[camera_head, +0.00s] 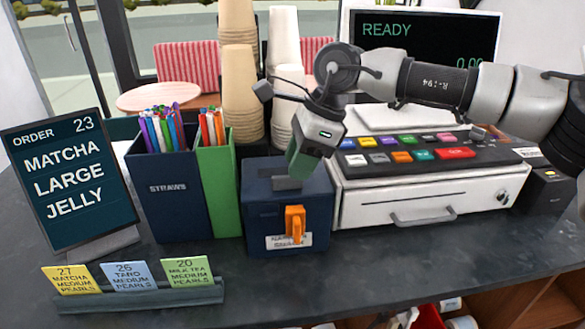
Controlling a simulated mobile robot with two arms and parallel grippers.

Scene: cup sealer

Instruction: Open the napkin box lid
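The napkin box is a dark blue box (262,222) standing on the counter, with an orange latch-like handle (295,222) and a pale, partly covered label on its front. Its lid (258,170) looks closed, with a grey piece on top under my gripper. My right gripper (301,168) reaches in from the right and points down over the back right of the box top. Its fingertips overlap the lid in the picture; I cannot tell whether they touch it or how far apart they are. My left gripper is out of view.
A straw holder (170,192) and a green holder (218,188) stand close on the box's left. A cash register (425,185) is on its right, with cup stacks (240,95) behind. Order cards (130,277) stand at front left. The front counter (400,270) is clear.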

